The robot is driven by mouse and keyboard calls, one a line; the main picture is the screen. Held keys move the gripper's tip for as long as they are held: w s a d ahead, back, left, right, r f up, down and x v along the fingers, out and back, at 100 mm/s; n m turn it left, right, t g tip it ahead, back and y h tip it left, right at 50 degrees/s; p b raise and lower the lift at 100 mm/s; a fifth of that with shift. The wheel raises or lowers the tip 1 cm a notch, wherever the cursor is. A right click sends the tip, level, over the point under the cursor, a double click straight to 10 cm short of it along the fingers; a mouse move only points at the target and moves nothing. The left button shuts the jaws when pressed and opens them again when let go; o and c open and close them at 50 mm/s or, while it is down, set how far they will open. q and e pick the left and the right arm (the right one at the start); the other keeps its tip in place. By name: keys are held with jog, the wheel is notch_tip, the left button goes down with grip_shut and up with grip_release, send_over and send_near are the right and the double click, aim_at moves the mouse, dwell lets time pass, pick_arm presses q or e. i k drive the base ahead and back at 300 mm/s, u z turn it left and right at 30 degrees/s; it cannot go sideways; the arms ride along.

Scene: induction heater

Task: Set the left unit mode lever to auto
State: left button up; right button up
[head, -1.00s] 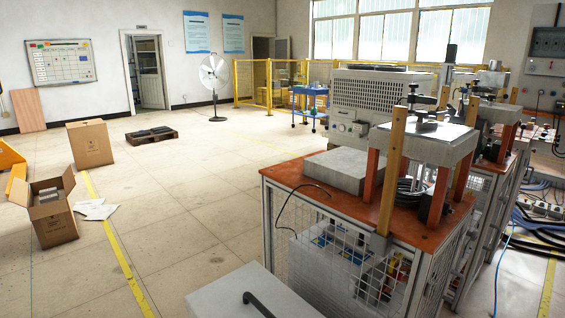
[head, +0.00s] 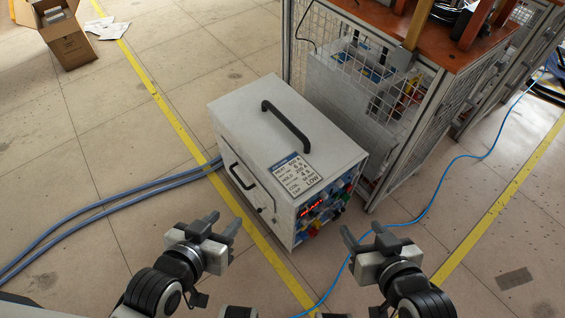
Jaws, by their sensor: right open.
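The induction heater unit (head: 265,130) is a white box with a black top handle, standing on the floor in the middle of the head view. Its control panel (head: 325,209), with a red display and several knobs, faces the lower right and is seen at a steep angle. The mode lever cannot be made out at this size. My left gripper (head: 229,232) is open and empty, left of and in front of the unit. My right gripper (head: 347,238) is open and empty, just in front of the panel side. Neither touches the unit.
A caged workbench (head: 375,80) with an orange top stands close behind the unit on the right. Blue hoses (head: 110,208) run to the unit's left side. A blue cable (head: 430,200) lies on the floor at right. An open carton (head: 65,38) is far left.

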aim_at(312, 214)
jog(key=u, duration=2.1)
jog(key=k, duration=1.05)
jog(key=z, duration=1.8)
jog(key=i, duration=0.5)
jog(key=z, duration=0.05)
